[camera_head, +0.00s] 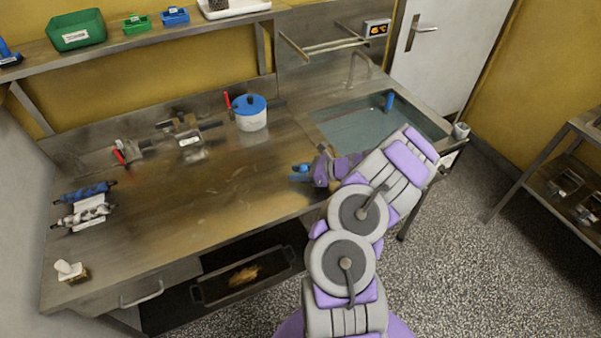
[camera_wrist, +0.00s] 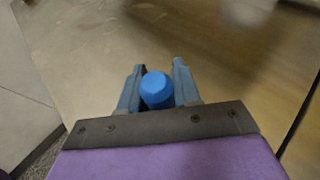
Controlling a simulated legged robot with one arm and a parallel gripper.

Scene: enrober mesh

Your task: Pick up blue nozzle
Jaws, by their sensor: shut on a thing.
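The blue nozzle (camera_wrist: 156,90) sits between the two grey-blue fingers of my gripper (camera_wrist: 157,84) in the wrist view. Its rounded blue end faces the camera and its lower part is hidden. My gripper is shut on it. In the head view, my gripper (camera_head: 302,173) is over the front right part of the steel worktop (camera_head: 230,190), left of the sink, with the blue nozzle (camera_head: 301,167) small at its tip. I cannot tell whether the nozzle touches the worktop.
A sink (camera_head: 350,130) with a blue cylindrical item (camera_head: 389,101) is at the right. A white pot with a blue lid (camera_head: 250,112) and metal fittings (camera_head: 187,135) stand at the back. Blue and metal rollers (camera_head: 85,205) lie at the left. The worktop's middle is clear.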

